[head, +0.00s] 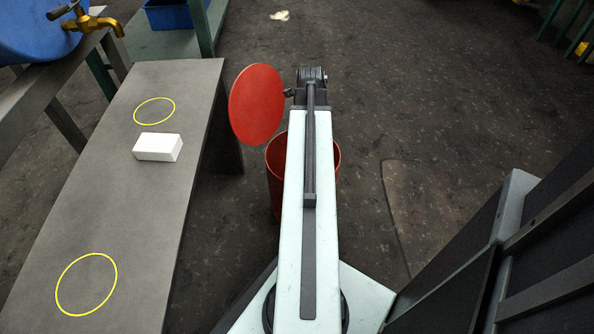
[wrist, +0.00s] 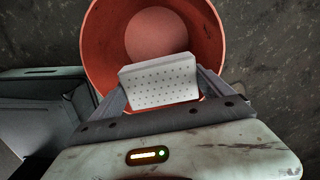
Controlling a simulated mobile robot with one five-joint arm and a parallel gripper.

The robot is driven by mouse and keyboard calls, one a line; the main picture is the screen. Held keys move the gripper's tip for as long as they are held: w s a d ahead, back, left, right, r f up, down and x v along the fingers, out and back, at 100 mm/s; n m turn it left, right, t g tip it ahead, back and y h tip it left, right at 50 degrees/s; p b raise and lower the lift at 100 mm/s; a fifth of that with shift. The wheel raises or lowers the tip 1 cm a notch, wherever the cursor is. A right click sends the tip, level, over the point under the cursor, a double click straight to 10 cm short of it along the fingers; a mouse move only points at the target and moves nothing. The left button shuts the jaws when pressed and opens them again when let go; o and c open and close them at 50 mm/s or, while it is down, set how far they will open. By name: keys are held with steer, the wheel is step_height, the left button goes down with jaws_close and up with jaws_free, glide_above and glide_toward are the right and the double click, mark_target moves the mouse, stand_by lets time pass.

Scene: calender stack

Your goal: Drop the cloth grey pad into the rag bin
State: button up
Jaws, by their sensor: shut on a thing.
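The grey pad (wrist: 160,80) is a pale block with rows of small dark dots on its face. My gripper (wrist: 161,92) is shut on it, with a finger at each side. In the wrist view the pad shows in front of the open mouth of the red rag bin (wrist: 100,35), overlapping its near rim; its height above the bin I cannot tell. In the head view the bin (head: 275,178) stands on the floor, partly behind my arm, with its round red lid (head: 256,104) raised. My gripper and the pad are hidden there.
A grey bench (head: 120,220) at the left carries a plain white block (head: 158,147) and two yellow circle outlines. A blue drum with a brass tap (head: 82,20) is at the top left. Dark framework (head: 500,250) stands at the right. The floor beyond the bin is mostly clear.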

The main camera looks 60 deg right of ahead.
step_height(320, 180, down, 5)
steer(key=b, duration=0.4)
steer(key=o, duration=1.1)
steer(key=shift+c, duration=0.2)
step_height(320, 180, up, 8)
steer(key=p, duration=0.7)
steer(key=shift+p, duration=0.4)
steer(key=shift+f, duration=0.1)
